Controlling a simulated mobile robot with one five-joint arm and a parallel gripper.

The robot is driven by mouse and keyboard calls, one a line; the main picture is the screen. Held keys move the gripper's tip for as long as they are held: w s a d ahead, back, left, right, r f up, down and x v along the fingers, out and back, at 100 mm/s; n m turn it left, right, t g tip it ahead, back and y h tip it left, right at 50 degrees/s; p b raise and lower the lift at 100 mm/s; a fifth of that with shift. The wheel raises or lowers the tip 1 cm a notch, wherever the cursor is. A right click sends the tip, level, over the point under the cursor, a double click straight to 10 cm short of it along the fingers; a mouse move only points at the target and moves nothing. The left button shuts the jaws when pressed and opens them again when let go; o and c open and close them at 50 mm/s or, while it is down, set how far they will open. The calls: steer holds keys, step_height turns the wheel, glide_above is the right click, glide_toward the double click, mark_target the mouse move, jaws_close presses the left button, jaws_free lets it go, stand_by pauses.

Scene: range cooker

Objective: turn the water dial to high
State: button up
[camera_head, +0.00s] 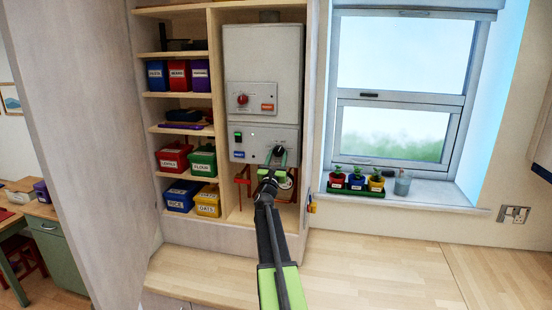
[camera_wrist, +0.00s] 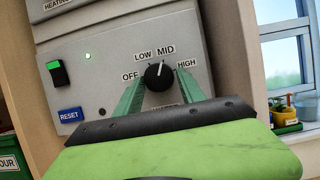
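The water dial is a round black knob (camera_wrist: 158,77) on the lower grey panel of the boiler, with OFF, LOW, MID and HIGH printed around it. Its white pointer mark points up, towards MID. The label under it is mostly hidden by my gripper. The dial also shows small in the head view (camera_head: 279,150). My gripper (camera_wrist: 160,78) is at the panel, with one green finger on each side of the dial. The fingers stand apart, with a slight gap visible beside the knob. Whether the fingertips touch the panel cannot be told.
A red knob (camera_head: 242,100) is on the upper panel. Shelves with labelled boxes (camera_head: 203,162) stand left; potted plants (camera_head: 356,181) sit right.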

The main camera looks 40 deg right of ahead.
jaws_close()
steer(key=shift+a, duration=0.15)
steer(key=shift+s, duration=0.1)
steer(key=shift+r+m, duration=0.15)
steer(key=shift+m, duration=0.35)
steer(key=m+g, duration=0.1)
steer(key=m+g+h, duration=0.1)
steer(key=m, duration=0.1)
steer(key=m+g+p, duration=0.1)
steer(key=m, duration=0.1)
steer(key=shift+w+r, duration=0.15)
steer(key=shift+w, duration=0.15)
steer(key=m+g+p, duration=0.1)
steer(key=m, duration=0.1)
steer(key=m+g+p, duration=0.1)
steer(key=m, duration=0.2)
steer(key=shift+w+a+r+m+g, duration=0.1)
steer(key=shift+m+g, duration=0.2)
steer(key=shift+m+g+p, duration=0.4)
steer(key=shift+m, duration=0.7)
